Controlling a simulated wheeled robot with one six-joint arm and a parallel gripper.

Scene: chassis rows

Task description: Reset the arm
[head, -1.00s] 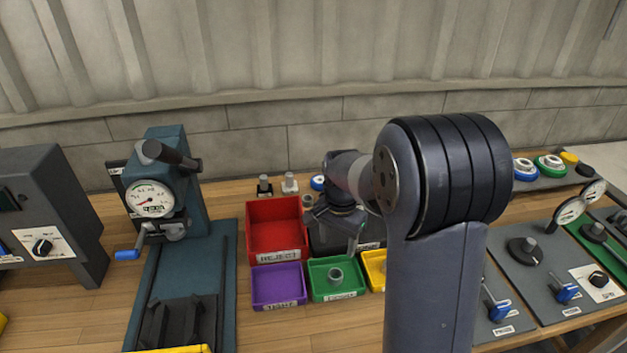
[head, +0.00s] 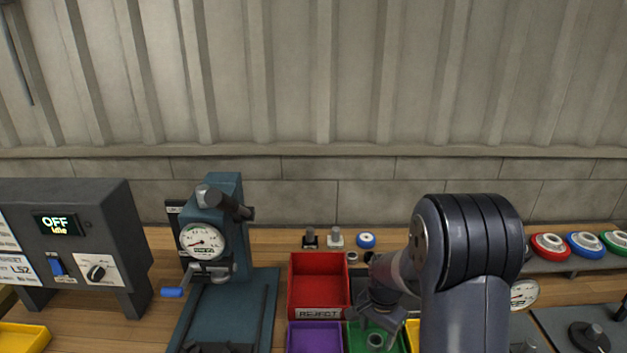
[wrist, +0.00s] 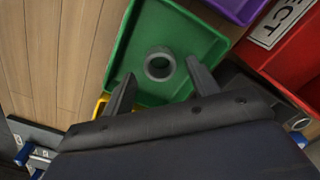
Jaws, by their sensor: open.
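My gripper (head: 384,318) hangs at the end of my bent arm, above the green bin (head: 352,340). In the wrist view its two fingers (wrist: 163,84) are spread apart with nothing between them. A grey ring (wrist: 160,51) lies on the floor of the green bin (wrist: 124,52), beyond the fingertips. The ring also shows at the bottom edge of the head view (head: 375,341). My arm hides part of the bench to the right of the bins.
A red REJECT bin (head: 319,284) stands behind the purple bin (head: 314,338); a yellow bin (head: 412,335) is partly hidden. A blue-green gauge press (head: 222,240) and a grey control box reading OFF (head: 70,235) are left. Coloured round parts (head: 585,243) sit right.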

